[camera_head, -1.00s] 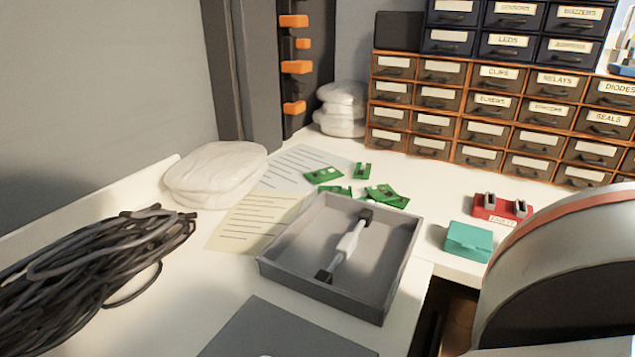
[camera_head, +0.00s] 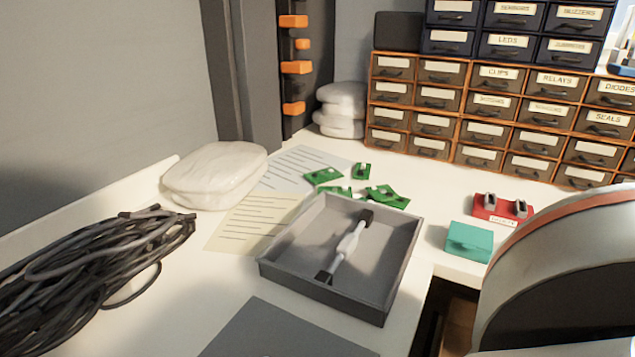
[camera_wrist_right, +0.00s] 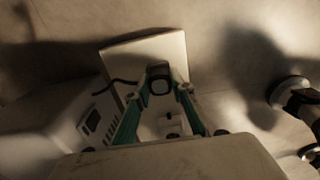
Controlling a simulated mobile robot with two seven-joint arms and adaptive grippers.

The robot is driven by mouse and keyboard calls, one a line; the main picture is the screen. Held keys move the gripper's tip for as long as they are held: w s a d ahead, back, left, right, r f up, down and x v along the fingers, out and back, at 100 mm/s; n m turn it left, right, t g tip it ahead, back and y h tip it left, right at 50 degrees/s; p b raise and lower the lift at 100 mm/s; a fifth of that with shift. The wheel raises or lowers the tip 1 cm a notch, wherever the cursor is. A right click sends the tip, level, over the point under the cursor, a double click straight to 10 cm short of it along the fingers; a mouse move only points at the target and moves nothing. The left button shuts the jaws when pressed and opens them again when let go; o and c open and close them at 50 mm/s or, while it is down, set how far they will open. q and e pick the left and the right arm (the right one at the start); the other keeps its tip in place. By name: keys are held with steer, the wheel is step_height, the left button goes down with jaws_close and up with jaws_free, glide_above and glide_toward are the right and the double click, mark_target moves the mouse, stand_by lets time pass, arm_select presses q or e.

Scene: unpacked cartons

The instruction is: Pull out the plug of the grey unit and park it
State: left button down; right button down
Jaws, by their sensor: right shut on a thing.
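In the right wrist view my right gripper (camera_wrist_right: 160,84) has its teal fingers closed around a dark plug (camera_wrist_right: 160,70). The plug is in front of a pale square plate (camera_wrist_right: 118,57) on the wall or surface behind. I cannot tell whether the plug still sits in a socket there. A dark cable (camera_wrist_right: 118,81) runs near the left finger. A pale grey boxy unit (camera_wrist_right: 62,130) with dark slots stands at the left. My left gripper is in neither view, and the right gripper is outside the head view.
In the head view a grey tray (camera_head: 385,262) holds a white tool with dark ends (camera_head: 347,243). A teal box (camera_head: 468,241) and a red holder (camera_head: 502,209) stand right of it. Black cables (camera_head: 85,265) lie at left. Labelled drawers (camera_head: 490,105) line the back.

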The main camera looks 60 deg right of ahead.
steer(key=c, duration=1.7)
jaws_free()
steer(key=shift+r, duration=0.15)
step_height(320, 180, up, 12)
steer(key=shift+f, duration=0.1)
